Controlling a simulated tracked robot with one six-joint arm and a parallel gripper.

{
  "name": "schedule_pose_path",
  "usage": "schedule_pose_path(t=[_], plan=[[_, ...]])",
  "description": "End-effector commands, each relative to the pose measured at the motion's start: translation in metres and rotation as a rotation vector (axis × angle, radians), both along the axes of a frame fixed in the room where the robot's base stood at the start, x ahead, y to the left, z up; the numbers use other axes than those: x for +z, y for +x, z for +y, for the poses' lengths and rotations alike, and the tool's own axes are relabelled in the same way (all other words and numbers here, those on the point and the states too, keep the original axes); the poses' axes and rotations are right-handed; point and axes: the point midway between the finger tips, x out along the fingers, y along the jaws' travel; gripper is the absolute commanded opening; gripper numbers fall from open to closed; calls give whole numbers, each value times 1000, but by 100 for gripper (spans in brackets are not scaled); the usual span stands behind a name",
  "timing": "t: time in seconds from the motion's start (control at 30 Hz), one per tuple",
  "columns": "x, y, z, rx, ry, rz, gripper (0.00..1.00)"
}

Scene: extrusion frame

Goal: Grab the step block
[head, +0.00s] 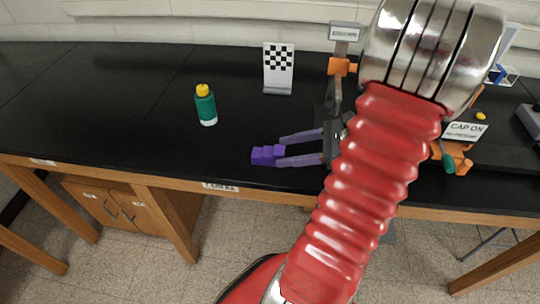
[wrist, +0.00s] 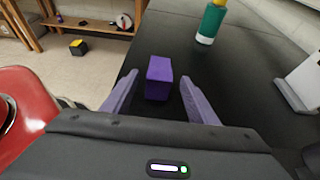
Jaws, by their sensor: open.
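The step block is a small purple stepped piece (head: 267,155) on the black table near its front edge in the head view. It also shows in the wrist view (wrist: 159,78), centred ahead of my palm. My gripper (head: 296,149) is open, its two pale purple fingers stretched toward the block from the right. In the wrist view my gripper (wrist: 160,92) has one finger on each side of the block's near end, with gaps visible on both sides. Whether the fingertips reach past the block's near face is hard to tell.
A green bottle with a yellow cap (head: 205,105) stands behind and left of the block. A checkerboard stand (head: 278,68) is farther back. The black table (head: 110,110) is clear to the left. Its wooden front edge (head: 150,176) runs close to the block.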

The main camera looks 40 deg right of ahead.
Motion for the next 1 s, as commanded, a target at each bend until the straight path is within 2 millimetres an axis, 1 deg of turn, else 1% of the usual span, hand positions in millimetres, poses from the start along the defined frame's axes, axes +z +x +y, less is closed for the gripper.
schedule_pose_path(t=[0.1,0.47,0.57,0.8,1.0], plan=[[-2,4,3,0,1,1,53],[-3,6,5,0,0,0,53],[-6,12,10,2,1,0,53],[-17,34,28,2,1,0,53],[-22,42,34,1,0,0,53]])
